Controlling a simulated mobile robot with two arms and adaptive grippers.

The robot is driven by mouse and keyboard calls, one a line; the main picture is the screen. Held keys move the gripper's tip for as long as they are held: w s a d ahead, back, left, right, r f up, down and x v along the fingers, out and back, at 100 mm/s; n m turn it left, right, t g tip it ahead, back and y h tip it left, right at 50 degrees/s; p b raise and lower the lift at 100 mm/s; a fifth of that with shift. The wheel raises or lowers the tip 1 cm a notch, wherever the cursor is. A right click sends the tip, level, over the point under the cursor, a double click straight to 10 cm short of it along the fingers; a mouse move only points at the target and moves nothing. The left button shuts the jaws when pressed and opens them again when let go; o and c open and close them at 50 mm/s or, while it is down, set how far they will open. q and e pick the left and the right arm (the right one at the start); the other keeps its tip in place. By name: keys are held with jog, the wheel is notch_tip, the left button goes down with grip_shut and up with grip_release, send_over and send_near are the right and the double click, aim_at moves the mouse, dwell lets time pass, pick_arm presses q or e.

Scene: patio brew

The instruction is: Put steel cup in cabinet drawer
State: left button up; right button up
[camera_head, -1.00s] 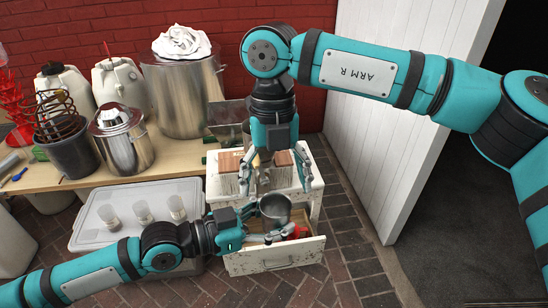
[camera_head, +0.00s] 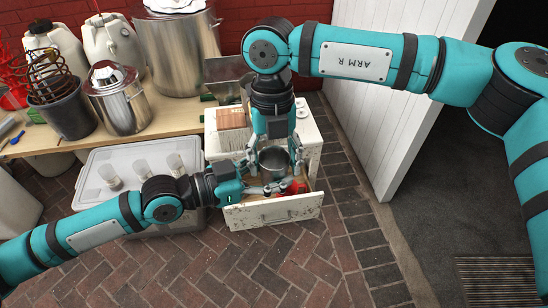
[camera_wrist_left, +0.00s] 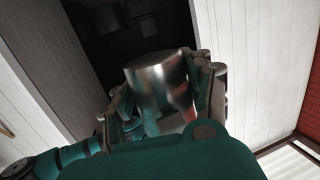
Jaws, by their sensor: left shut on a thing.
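The steel cup (camera_head: 272,160) is upright over the open cabinet drawer (camera_head: 274,212). My left gripper (camera_head: 272,187) reaches in from the left and is shut on the cup. In the left wrist view, the cup (camera_wrist_left: 157,85) sits between the two fingers. My right gripper (camera_head: 274,160) points down from above, open, with its fingers spread on either side of the cup; whether they touch it cannot be told. The white worn cabinet (camera_head: 312,135) stands behind. The drawer floor is mostly hidden by the cup and grippers.
A red item (camera_head: 296,187) lies in the drawer. A lidded plastic bin (camera_head: 95,205) with several clear cups on it stands to the left. The wooden table (camera_head: 165,128) holds a pot (camera_head: 180,60) and a steel canister (camera_head: 118,105). Brick floor in front is clear.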

jog(key=c, duration=0.7)
pick_arm(q)
jog(key=o, duration=1.6)
